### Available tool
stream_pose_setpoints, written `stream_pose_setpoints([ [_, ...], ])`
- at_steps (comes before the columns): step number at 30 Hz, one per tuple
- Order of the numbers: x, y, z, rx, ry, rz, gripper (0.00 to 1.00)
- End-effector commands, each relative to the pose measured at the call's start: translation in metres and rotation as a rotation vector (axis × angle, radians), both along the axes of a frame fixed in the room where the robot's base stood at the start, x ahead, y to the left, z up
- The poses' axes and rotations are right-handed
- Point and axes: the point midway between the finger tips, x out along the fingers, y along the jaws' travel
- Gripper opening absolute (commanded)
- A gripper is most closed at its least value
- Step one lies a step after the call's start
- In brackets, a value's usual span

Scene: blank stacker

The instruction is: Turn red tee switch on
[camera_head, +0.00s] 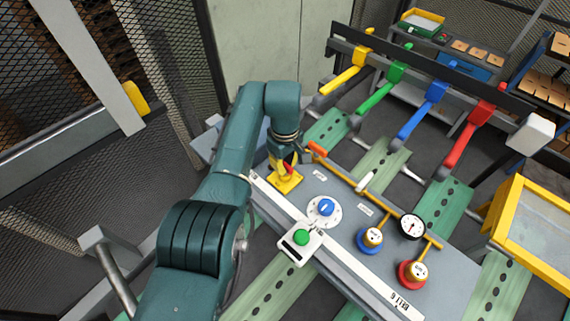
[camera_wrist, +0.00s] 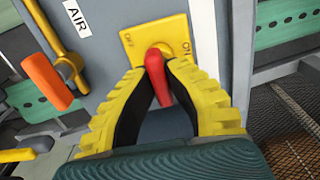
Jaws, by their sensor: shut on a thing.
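The red tee switch (camera_wrist: 157,78) has a red lever on a yellow plate (camera_wrist: 135,40) with small ON markings, seen in the wrist view. My gripper (camera_wrist: 158,72) has its yellow fingers closed around the red lever, one on each side, with the lever's top end at the fingertips. In the head view the red lever (camera_head: 289,168) shows partly under my gripper (camera_head: 288,163), above the yellow plate (camera_head: 286,183) at the panel's left end. My arm and fingers hide part of the switch there.
The grey panel (camera_head: 340,195) also bears a blue knob (camera_head: 326,207), a green button (camera_head: 302,237), a gauge (camera_head: 412,227) and blue and red round valves. An orange handle (camera_wrist: 47,80) on a yellow pipe is close to the left of my fingers.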

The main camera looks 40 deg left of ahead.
Motion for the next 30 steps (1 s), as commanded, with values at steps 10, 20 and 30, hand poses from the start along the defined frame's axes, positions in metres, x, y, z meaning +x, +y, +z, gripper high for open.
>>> stream_pose_setpoints([
  [10,-0.0004,0.0,-0.0032,0.0,0.001,-0.08,0.0],
  [20,-0.0003,0.0001,-0.0036,0.001,0.001,-0.335,0.0],
  [30,-0.0007,-0.0001,-0.0036,-0.001,0.002,-0.658,0.0],
])
